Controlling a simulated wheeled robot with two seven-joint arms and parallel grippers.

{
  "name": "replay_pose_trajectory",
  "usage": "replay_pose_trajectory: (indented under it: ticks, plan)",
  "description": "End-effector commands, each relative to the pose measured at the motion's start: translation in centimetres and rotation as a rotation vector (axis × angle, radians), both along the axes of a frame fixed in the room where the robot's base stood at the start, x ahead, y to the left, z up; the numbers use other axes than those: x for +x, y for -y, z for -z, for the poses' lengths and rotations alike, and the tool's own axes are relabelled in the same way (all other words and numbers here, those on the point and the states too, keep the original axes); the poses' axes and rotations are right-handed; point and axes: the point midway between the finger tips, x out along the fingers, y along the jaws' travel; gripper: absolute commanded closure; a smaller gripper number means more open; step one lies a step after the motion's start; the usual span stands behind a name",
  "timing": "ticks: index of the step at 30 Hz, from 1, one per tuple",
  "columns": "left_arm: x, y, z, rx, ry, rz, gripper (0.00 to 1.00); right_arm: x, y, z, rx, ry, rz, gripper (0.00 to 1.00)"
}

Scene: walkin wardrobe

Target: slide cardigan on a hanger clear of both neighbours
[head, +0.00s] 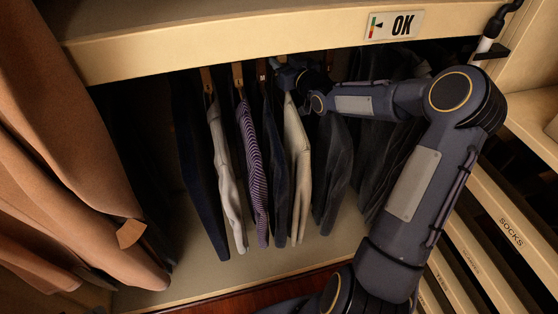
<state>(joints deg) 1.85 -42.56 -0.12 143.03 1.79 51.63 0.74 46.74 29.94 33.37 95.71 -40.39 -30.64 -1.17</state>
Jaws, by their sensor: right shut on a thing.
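Several garments hang in a row under the shelf, and I cannot tell for sure which is the cardigan. A cream garment (299,150) hangs just below my right gripper (284,74). My left gripper is not in view.
A purple striped garment (250,160), a pale grey one (226,170) and a dark blue one (195,160) hang further left. Tan coats (75,150) fill the left edge. Labelled drawers (500,225) stand right.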

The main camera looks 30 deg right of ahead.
Motion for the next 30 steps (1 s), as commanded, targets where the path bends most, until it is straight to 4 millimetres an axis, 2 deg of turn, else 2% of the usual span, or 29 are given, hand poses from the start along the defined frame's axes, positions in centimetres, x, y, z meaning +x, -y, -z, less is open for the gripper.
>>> replay_pose_trajectory:
  ticks: [11, 30]
  plan:
    - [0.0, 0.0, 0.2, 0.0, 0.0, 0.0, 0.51, 0.0, 0.0, -0.4, -0.001, 0.004, 0.0, 1.0]
    - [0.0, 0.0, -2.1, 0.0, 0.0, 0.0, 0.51, -0.8, 3.5, -0.6, 0.0, 0.005, 0.002, 1.0]
